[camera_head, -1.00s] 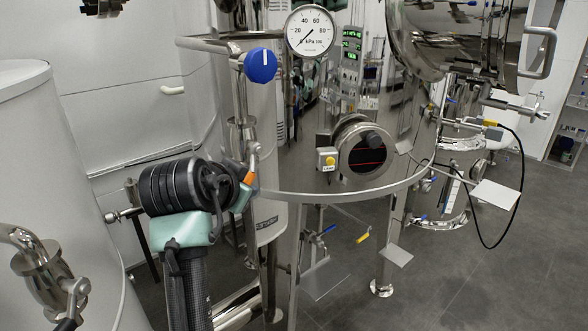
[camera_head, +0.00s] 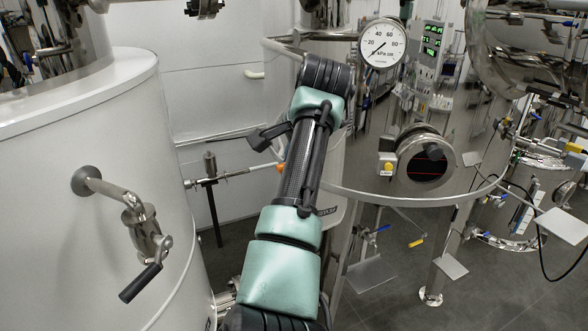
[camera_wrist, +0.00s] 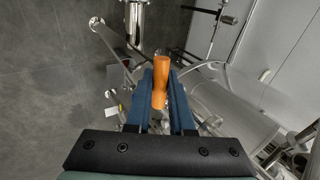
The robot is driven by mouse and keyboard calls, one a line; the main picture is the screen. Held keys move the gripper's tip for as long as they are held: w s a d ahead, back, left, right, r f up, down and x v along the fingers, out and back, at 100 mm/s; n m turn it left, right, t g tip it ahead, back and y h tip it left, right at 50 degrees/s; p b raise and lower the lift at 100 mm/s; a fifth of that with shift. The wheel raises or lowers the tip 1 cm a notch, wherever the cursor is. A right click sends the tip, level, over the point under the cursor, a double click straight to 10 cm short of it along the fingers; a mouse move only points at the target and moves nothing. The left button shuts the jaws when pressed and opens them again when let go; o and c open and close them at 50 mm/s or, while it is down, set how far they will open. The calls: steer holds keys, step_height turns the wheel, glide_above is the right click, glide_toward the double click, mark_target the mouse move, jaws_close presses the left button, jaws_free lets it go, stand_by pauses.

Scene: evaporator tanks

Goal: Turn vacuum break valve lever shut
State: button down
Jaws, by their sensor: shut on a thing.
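The orange lever handle (camera_wrist: 160,72) stands between the two blue fingers of my gripper (camera_wrist: 160,92) in the wrist view. The fingers are shut on it, and its upper end sticks out beyond the fingertips. In the head view only a small orange piece of the lever (camera_head: 281,167) shows at the left edge of my arm. My arm hides the fingers there, and most of the valve body and pipe behind them. I cannot tell the lever's exact angle to its pipe.
A pressure gauge (camera_head: 382,43) stands just right of my arm's far end. A steel tank with a round port (camera_head: 427,165) stands to the right. A white tank (camera_head: 90,190) with a black-handled tap (camera_head: 145,270) is at left. Grey floor shows at lower right.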

steer(key=shift+w+r+y, duration=0.15)
steer(key=shift+r+y, duration=0.15)
steer(key=shift+r, duration=0.35)
steer(key=c, duration=1.2)
jaws_free()
steer(key=shift+o, duration=0.6)
steer(key=shift+f, duration=0.2)
steer(key=b+v, duration=0.6)
steer(key=v, duration=0.7)
